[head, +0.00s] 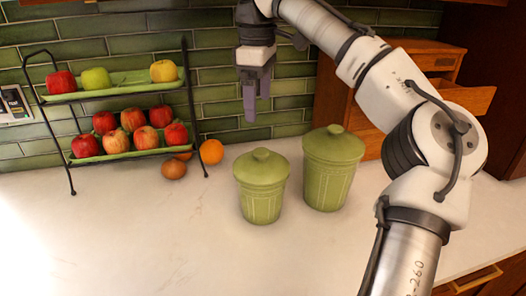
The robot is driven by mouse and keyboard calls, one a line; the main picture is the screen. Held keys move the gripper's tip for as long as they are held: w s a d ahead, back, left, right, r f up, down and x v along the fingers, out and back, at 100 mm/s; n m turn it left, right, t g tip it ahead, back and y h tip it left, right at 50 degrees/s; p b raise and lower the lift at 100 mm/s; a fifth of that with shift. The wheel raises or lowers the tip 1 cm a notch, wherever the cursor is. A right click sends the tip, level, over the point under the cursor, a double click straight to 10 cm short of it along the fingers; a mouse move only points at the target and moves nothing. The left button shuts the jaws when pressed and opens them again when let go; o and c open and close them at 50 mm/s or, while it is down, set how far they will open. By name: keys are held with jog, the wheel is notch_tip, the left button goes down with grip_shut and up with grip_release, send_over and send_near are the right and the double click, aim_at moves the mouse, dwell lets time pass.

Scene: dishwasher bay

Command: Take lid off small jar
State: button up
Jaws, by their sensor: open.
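The small jar (262,203) is green with vertical panels and stands upright on the white counter. Its lid (262,167), green with a round knob, sits on top of it. A taller green jar (329,183) stands to its right and slightly behind, with its own knobbed lid (334,144) on. My gripper (256,112) has purple-grey fingers pointing down. It is open and empty, above the small jar's lid in the picture and apart from it. Its exact distance in depth cannot be told from this one view.
A two-tier black wire rack (39,98) with green trays of apples stands at the left. Wooden drawers (466,97) are at the back right. The counter's front (200,255) is clear.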

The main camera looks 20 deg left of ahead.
send_over(261, 152)
notch_tip(261, 152, down, 8)
jog(key=shift+w+a+b, duration=0.15)
jog(key=shift+b, duration=0.3)
jog(key=shift+f+p, duration=0.7)
jog(key=shift+f, duration=2.15)
jog(key=shift+d, duration=0.2)
jog(key=c, duration=1.5)
jog(key=shift+o, duration=0.2)
